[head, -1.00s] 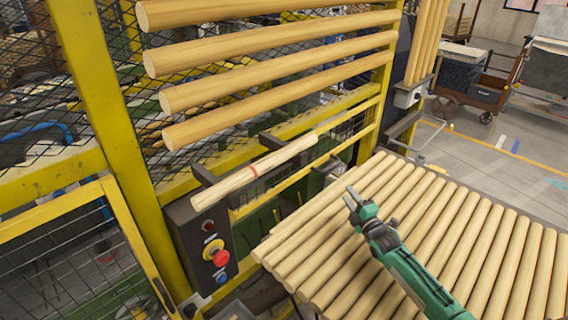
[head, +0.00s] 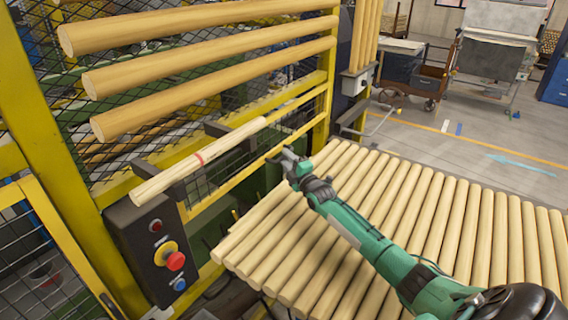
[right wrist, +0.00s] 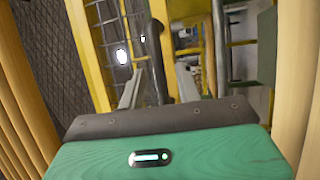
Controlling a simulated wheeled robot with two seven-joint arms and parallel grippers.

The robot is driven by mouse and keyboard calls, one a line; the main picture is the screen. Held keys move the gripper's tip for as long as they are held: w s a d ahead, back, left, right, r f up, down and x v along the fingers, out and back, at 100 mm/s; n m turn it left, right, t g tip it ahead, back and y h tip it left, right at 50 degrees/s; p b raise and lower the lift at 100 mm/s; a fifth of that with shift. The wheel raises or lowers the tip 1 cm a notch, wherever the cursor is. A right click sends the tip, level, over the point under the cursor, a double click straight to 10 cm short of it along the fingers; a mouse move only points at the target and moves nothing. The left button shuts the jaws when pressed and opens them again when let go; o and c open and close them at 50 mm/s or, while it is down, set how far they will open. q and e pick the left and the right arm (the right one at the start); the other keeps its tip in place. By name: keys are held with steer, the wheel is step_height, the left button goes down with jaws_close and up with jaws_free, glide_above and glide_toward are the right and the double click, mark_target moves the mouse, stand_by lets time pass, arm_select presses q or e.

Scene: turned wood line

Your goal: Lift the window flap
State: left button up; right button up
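The flap appears to be the yellow-framed mesh panel (head: 234,176) low in the yellow machine guard, partly behind a wooden bar with a red mark (head: 200,160). My right gripper (head: 284,158) is just in front of the panel's lower yellow rail, above the far end of the slatted roller table. In the right wrist view the fingers (right wrist: 157,88) stand apart. A dark upright bar (right wrist: 157,50) shows between them; I cannot tell whether they touch it. Yellow rails and mesh lie beyond. My left gripper is not in view.
A control box with a red button (head: 175,261) stands left of the panel. Round wooden bars (head: 215,50) are stacked above it. A table of wooden rods (head: 440,215) lies under my right arm.

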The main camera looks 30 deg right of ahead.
steer(key=shift+w+b, duration=0.4)
steer(key=shift+w, duration=0.4)
steer(key=shift+w+r, duration=0.15)
steer(key=shift+w, duration=0.1)
jaws_close()
